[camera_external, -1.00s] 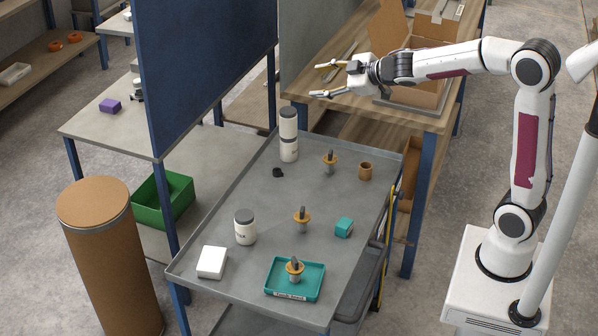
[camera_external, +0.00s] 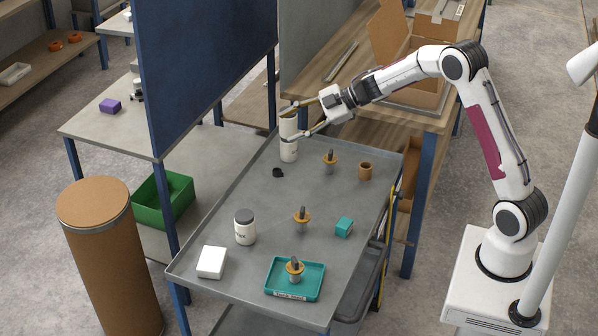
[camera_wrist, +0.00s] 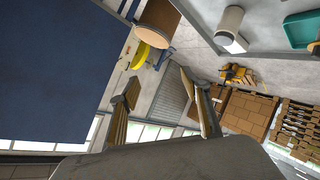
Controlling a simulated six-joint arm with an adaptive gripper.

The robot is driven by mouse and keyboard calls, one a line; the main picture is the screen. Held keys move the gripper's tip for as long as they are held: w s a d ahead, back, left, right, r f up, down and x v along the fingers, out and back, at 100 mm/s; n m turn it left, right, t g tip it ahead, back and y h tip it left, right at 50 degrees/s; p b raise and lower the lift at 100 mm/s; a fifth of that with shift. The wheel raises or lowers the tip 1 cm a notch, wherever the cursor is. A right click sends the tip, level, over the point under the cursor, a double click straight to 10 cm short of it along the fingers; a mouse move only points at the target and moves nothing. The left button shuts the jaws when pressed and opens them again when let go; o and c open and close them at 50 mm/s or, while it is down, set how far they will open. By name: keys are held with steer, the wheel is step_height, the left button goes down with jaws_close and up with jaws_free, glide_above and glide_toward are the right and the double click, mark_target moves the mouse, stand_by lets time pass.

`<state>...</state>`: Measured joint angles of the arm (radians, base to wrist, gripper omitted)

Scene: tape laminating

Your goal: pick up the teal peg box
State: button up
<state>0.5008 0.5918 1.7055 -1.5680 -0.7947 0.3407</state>
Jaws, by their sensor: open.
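The teal peg box (camera_external: 344,227) is a small block on the grey cart top (camera_external: 262,185), right of the middle, near the cart's right edge. My gripper (camera_external: 286,122) is open and empty above the far end of the cart, in front of the tall white bottle (camera_external: 289,150) in the external view. It is well apart from the teal box, up and to the left of it. In the wrist view the open fingers (camera_wrist: 160,90) frame the distant room, and I cannot make out the teal peg box there.
On the cart stand a teal tray (camera_external: 312,278) holding an orange-collared peg, two more such pegs (camera_external: 302,218), a brown cup (camera_external: 365,172), a white jar (camera_external: 245,228), a white box (camera_external: 212,262) and a small black piece (camera_external: 278,172). A blue panel (camera_external: 205,70) rises to the left.

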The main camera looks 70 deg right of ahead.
step_height(320, 180, down, 7)
steer(key=s+n+g+y, duration=0.1)
steer(key=s+g+y, duration=0.1)
steer(key=n+g+y, duration=0.3)
steer(key=g+y, duration=0.3)
steer(key=g, duration=0.1)
glide_toward(340, 224)
steer(key=shift+x, duration=0.9)
steer(key=shift+x, duration=1.35)
